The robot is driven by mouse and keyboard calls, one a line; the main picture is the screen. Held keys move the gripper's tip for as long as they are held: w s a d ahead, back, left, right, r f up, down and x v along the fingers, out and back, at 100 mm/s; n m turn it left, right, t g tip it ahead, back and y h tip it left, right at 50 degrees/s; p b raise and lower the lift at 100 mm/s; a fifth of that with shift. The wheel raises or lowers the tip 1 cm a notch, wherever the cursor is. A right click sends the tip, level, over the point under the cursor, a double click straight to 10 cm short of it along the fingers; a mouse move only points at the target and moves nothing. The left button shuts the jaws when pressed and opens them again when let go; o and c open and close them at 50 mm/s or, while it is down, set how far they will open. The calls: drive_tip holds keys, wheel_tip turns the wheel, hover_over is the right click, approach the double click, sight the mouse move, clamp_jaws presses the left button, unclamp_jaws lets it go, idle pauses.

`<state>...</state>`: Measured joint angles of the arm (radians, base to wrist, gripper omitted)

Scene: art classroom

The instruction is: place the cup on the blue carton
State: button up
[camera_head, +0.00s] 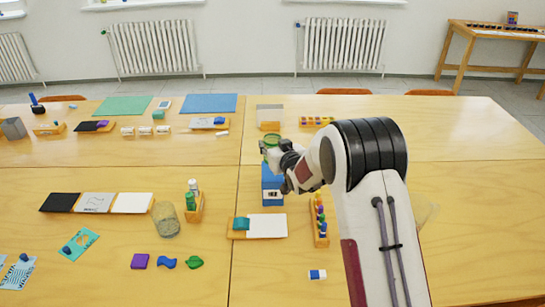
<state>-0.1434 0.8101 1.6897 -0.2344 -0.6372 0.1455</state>
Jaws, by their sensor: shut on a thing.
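The blue carton (272,188) stands on the table near the middle, just left of my arm, with a white label on its front. My gripper (268,152) is above the carton's top in the picture and reaches in from the right. It is shut on the green cup (270,139), of which only a part shows behind the fingers. The cup looks upright. I cannot tell whether its base touches the carton, because the gripper hides the space between them.
A clear glass jar (166,219) and a wooden holder with bottles (194,208) stand to the left. A rack of coloured pieces (319,220) is close to the carton's right. The right tabletop (480,200) is mostly free.

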drive_tip(key=shift+f, duration=0.5)
drive_tip(key=shift+f, duration=1.85)
drive_tip(key=shift+f, duration=0.15)
drive_tip(key=o, duration=1)
drive_tip(key=shift+s+d+r, duration=0.1)
drive_tip(key=shift+s+r, duration=0.15)
drive_tip(key=shift+v, duration=5.7)
